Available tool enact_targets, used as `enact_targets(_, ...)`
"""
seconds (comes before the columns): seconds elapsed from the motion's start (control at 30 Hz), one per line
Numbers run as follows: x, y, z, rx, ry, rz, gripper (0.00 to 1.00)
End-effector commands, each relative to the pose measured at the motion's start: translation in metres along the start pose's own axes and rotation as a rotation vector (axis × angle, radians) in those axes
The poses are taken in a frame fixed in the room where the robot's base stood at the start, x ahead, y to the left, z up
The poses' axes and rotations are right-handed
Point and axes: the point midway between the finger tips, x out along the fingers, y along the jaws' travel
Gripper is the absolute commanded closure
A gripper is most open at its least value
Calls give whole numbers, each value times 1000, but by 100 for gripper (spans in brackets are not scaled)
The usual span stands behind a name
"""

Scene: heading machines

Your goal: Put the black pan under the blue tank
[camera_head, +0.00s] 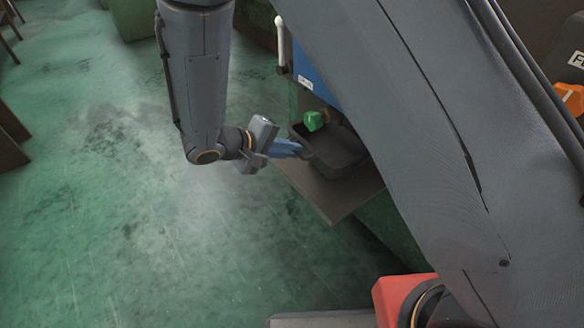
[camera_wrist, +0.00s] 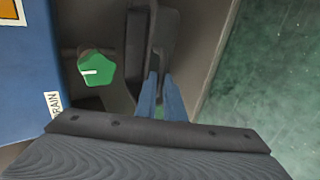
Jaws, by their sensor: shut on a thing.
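The black pan (camera_head: 342,158) sits on a grey-brown shelf (camera_head: 318,192) in the head view, below and in front of the blue tank (camera_head: 312,76). My gripper (camera_head: 299,150) has blue fingers and is shut on the pan's near-left edge. In the wrist view the fingers (camera_wrist: 160,84) close around a dark part of the pan (camera_wrist: 139,48). The blue tank (camera_wrist: 25,80) is at the left there, with a partly hidden label ending in "RAIN". A green valve knob (camera_wrist: 97,68) stands beside the pan. My arm hides the pan's right side in the head view.
The green knob (camera_head: 314,120) hangs at the tank's lower edge, just above the pan. A white-handled lever (camera_head: 281,45) stands left of the tank. The green floor (camera_head: 120,200) on the left is open. An orange part (camera_head: 570,98) is at far right.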

Motion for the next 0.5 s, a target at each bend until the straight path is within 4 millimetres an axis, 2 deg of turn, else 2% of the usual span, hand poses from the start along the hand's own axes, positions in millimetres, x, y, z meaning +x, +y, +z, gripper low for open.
enact_targets(0.1,13,-14,0,-3,-1,1,100)
enact_targets(0.37,22,-28,0,0,0,0,100)
enact_targets(0.5,33,-43,0,-3,0,1,100)
